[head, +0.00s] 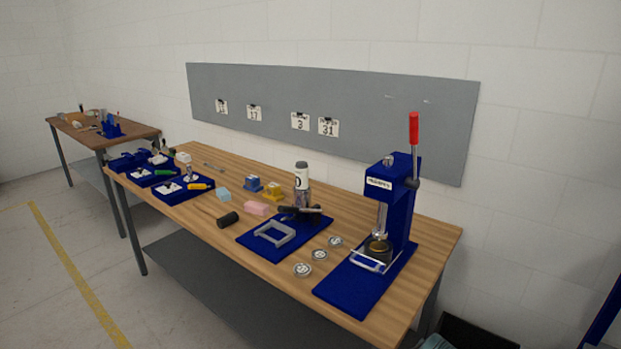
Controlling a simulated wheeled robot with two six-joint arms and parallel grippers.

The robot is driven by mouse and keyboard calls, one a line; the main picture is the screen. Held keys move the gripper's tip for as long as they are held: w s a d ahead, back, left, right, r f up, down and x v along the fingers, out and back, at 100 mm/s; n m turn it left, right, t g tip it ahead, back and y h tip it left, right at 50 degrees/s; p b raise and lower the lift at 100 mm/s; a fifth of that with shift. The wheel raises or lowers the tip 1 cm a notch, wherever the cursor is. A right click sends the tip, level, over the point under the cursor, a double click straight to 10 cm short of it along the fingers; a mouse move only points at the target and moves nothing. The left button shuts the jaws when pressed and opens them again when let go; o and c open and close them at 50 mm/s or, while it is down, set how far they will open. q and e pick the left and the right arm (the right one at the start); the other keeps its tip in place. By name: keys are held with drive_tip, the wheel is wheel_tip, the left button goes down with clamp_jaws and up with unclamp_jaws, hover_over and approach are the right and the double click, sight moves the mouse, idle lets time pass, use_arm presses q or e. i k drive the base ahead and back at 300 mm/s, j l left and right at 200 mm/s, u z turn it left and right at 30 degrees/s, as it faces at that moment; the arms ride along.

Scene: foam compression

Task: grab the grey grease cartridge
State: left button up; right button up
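No thing is clearly marked as the grey grease cartridge at this size. An upright cylinder (301,176) with a pale body, a dark band on top and a dark mark on its side stands behind the blue mat near the middle of the wooden bench. Its lower part looks greyer, and dark tool-like shapes (298,212) partly cover its foot. A dark grey or black cylinder (228,219) lies on its side at the bench's front edge, left of the mat. Neither of my grippers shows in the head view.
A blue press (401,205) with a red-tipped lever stands at the bench's right end. A grey frame (274,235) lies on the blue mat (255,249). Several round metal discs (319,255) lie between mat and press. Foam blocks (257,208) and blue trays (171,195) are further left.

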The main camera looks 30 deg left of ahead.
sight(301, 167)
drive_tip(key=j+z, duration=0.2)
drive_tip(key=j, duration=2.45)
